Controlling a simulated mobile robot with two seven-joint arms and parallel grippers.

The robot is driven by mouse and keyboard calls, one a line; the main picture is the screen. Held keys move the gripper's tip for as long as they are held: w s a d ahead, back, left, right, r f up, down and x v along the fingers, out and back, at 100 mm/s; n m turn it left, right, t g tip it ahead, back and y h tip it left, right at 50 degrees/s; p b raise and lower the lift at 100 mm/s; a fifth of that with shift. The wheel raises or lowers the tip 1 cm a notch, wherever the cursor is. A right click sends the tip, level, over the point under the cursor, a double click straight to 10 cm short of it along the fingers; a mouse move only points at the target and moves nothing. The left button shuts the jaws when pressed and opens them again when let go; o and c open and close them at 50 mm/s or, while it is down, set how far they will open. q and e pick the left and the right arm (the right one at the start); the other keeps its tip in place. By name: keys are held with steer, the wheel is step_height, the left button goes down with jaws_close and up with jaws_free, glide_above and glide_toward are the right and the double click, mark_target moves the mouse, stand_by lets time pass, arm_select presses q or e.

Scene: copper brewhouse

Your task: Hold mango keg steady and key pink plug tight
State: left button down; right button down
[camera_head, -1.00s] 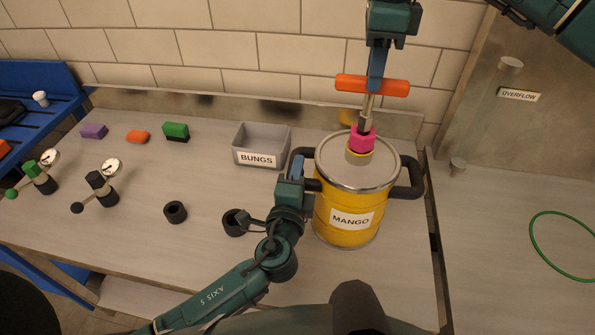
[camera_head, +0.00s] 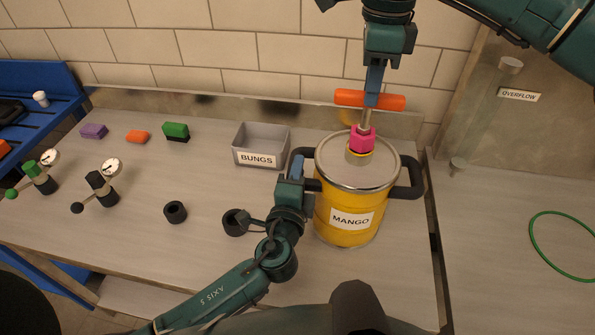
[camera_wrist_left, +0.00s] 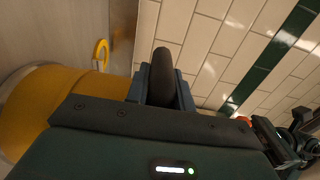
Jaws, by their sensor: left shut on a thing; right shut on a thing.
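The yellow mango keg (camera_head: 335,222) stands upright on the bench with a grey lid and a dark handle on each side. My left gripper (camera_head: 299,172) is shut on the keg's left handle; the left wrist view shows the dark handle (camera_wrist_left: 162,75) between its fingers, beside the yellow keg wall (camera_wrist_left: 55,112). The pink plug (camera_head: 362,139) sits in the neck on top of the lid. My right gripper (camera_head: 372,95) is shut on the orange crossbar of a T-handled key (camera_head: 391,102). The key's metal shaft runs down to the plug; its lower tip is hidden.
A grey bin labelled BUNGS (camera_head: 262,146) stands left of the keg. Black rings (camera_head: 175,212), gauges (camera_head: 112,167) and coloured blocks (camera_head: 176,132) lie further left. A green hose loop (camera_head: 563,246) lies on the right surface below the OVERFLOW label.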

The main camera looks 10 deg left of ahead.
arm_select(q)
steer(key=shift+f, duration=0.1)
arm_select(e)
steer(key=shift+f, duration=0.5)
steer(key=m, duration=0.4)
steer(key=shift+m, duration=0.4)
steer(key=m, duration=0.4)
steer(key=shift+m, duration=0.3)
